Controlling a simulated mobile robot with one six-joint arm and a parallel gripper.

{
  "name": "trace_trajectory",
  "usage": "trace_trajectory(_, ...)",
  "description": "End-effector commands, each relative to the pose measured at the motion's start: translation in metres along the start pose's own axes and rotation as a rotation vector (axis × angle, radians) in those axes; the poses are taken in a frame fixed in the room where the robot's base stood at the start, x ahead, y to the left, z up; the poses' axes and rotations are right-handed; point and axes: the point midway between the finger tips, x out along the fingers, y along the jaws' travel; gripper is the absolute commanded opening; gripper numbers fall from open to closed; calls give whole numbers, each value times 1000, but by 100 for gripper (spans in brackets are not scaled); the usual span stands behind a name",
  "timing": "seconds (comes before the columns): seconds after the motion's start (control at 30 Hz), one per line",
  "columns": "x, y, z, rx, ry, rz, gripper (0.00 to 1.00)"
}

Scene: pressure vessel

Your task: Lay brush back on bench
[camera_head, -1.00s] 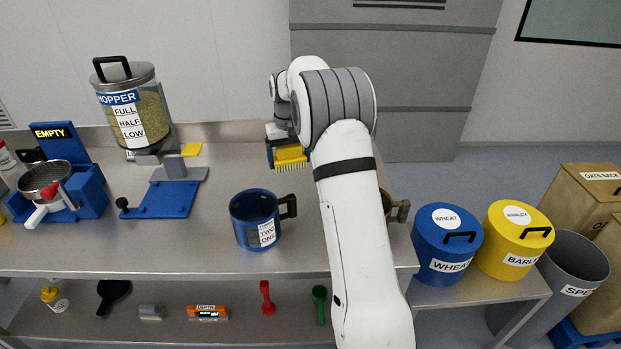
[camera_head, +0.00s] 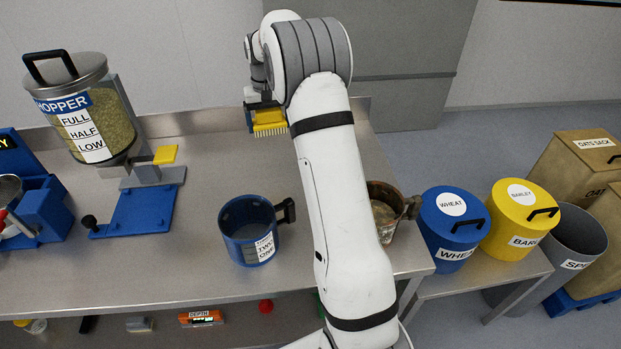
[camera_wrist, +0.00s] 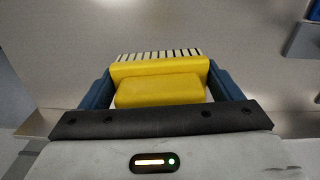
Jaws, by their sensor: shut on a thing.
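The yellow brush (camera_head: 268,121) with pale bristles is in my gripper (camera_head: 264,112), at the far side of the bench in the head view. The bristles point down and the brush looks above the surface; the exact gap cannot be told. In the wrist view the yellow brush (camera_wrist: 160,88) sits between the two blue fingers of my gripper (camera_wrist: 158,85), which are shut on it. The steel bench (camera_head: 200,210) has bare surface around and below the brush.
A blue measuring cup (camera_head: 250,232) stands near the front edge. A brown-stained pot (camera_head: 385,205) is partly behind my arm. The hopper (camera_head: 90,110) and its blue base (camera_head: 140,208) stand left. Wheat (camera_head: 450,228) and barley (camera_head: 520,220) bins stand right.

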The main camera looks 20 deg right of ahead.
Motion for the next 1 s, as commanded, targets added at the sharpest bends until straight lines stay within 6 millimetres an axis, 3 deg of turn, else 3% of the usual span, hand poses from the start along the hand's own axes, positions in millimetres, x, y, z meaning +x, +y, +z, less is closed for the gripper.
trace_trajectory(0.6,30,72,82,1414,-5,-5,64)
trace_trajectory(0.83,36,82,96,1642,-7,-5,64)
trace_trajectory(1.0,63,83,98,1666,-11,-1,64)
